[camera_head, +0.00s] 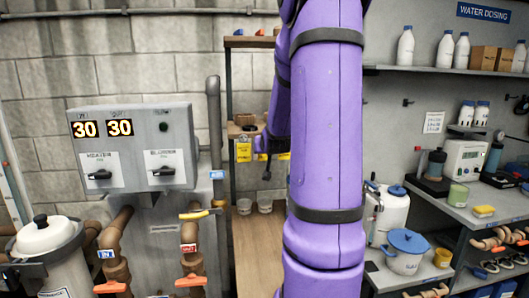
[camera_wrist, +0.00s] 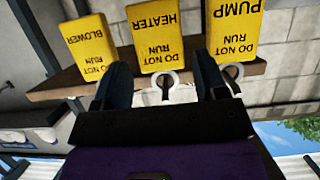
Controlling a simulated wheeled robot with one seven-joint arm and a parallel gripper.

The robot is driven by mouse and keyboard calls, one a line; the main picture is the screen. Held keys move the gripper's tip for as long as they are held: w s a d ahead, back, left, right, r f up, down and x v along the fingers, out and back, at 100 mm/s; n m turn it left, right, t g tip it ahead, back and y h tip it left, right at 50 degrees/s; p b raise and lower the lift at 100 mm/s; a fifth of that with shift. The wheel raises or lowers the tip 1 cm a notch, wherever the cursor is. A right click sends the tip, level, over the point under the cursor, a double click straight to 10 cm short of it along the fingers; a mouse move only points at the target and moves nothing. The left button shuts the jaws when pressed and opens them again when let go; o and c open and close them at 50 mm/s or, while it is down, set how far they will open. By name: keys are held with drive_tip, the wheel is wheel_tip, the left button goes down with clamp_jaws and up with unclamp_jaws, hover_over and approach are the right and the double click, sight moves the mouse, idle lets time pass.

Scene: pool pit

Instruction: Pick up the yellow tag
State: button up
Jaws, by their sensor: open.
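Three yellow tags with black print appear upside down in the wrist view, in a row along a brown wooden board (camera_wrist: 60,88): the BLOWER tag (camera_wrist: 86,48) at left, the HEATER tag (camera_wrist: 160,36) in the middle and the PUMP tag (camera_wrist: 234,28) at right. White rings show at the HEATER and PUMP tags. My gripper (camera_wrist: 162,64) is open, its dark blue fingers to either side of the HEATER tag's ring end. Nothing is clearly held between them. In the head view, one yellow tag (camera_head: 244,152) hangs left of my arm, which hides much of the row.
A grey control box (camera_head: 135,147) with two 30 displays stands at left above brown pipes. Two clear cups (camera_head: 254,206) stand on a wooden surface (camera_head: 256,250) below the tags. Shelves at right hold bottles, a blue-lidded pot (camera_head: 406,251) and instruments.

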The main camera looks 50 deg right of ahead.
drive_tip(key=shift+x, duration=1.75)
drive_tip(key=shift+f, duration=0.15)
drive_tip(key=c, duration=0.7)
drive_tip(key=shift+a, duration=0.1)
drive_tip(key=f+v, duration=0.1)
drive_tip(key=v, duration=0.7)
drive_tip(key=r, duration=1.3)
drive_tip(key=shift+s+a, duration=0.2)
drive_tip(key=shift+s, duration=0.1)
